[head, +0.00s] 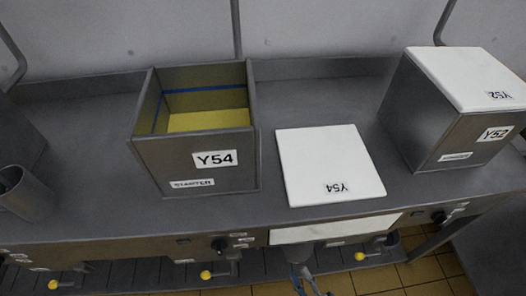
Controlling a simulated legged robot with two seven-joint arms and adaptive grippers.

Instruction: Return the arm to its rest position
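My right gripper (307,283) seems to be the small grey and blue shape at the bottom edge, just right of centre. It is low, in front of the counter, and partly cut off by the frame. I cannot tell whether its fingers are open or shut, and no object shows in it. My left gripper is not in view. An open metal vat labelled Y54 (195,165) stands on the counter with yellow contents and a blue line inside. Its white lid (325,160), marked Y54, lies flat on the counter to its right.
The grey counter (90,150) has free room left of the open vat. A closed vat labelled Y52 (425,110), with a white lid (468,75), stands at the right. A metal cup (25,192) is at the left. Yellow-knobbed valves (206,274) stick out below the counter.

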